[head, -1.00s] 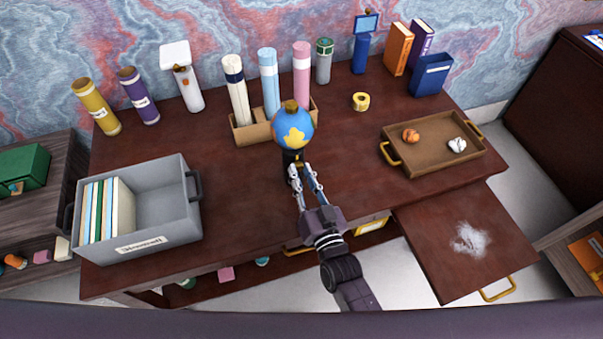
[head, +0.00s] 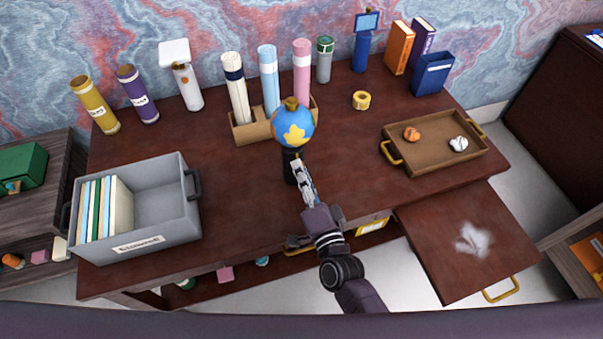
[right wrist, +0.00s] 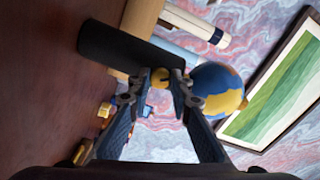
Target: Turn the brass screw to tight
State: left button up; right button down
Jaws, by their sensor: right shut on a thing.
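A blue and yellow globe (head: 293,130) with a brass cap on top stands upright on a black base (head: 289,165) near the middle of the desk. It also shows in the right wrist view (right wrist: 217,88), beside its black base (right wrist: 125,52). The brass screw (right wrist: 160,77) is on the neck between base and globe. My right gripper (head: 298,163) reaches in from the front, its fingertips shut on the brass screw in the right wrist view (right wrist: 161,82). In the head view the fingers hide the screw. My left gripper is not in view.
A cardboard holder (head: 247,132) with several rolled tubes stands just behind the globe. A grey bin (head: 165,218) with folders is at left. A brown tray (head: 435,157) with crumpled balls is at right. Bare desk lies on both sides of the globe.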

jog(key=shift+m+b, duration=1.1)
jog(key=shift+m, duration=2.4)
jog(key=c, duration=1.7)
grip_release()
jog(key=shift+c, duration=0.2)
